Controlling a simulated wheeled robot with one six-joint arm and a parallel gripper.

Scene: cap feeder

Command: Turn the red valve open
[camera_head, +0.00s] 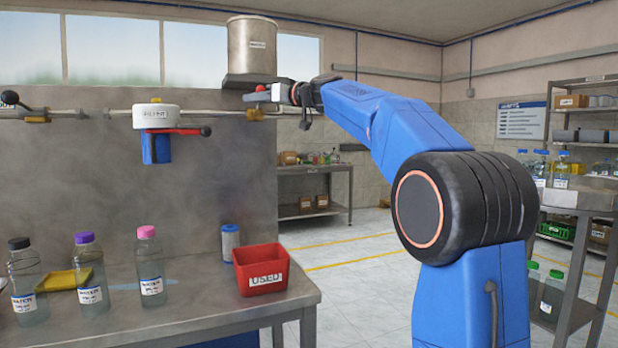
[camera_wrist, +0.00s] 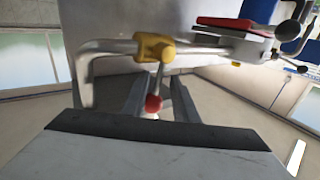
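A valve with a yellow body (camera_wrist: 155,47) sits on the wall pipe, and a short lever runs from it to a red ball knob (camera_wrist: 153,103). In the head view the red knob (camera_head: 260,88) shows just above the pipe, at the tip of my gripper (camera_head: 272,95), with the yellow body (camera_head: 255,114) below. In the wrist view the fingers of my gripper (camera_wrist: 158,92) stand apart, one on each side of the knob and lever. A gap seems to show beside the knob. Whether either finger touches it is unclear.
A white filter housing (camera_head: 155,117) with a red lever (camera_head: 175,131) hangs on the pipe to the left. A metal tank (camera_head: 251,48) stands above the valve. The bench (camera_head: 195,309) below holds bottles, a blue-white cartridge (camera_head: 230,243) and a red bin (camera_head: 261,269).

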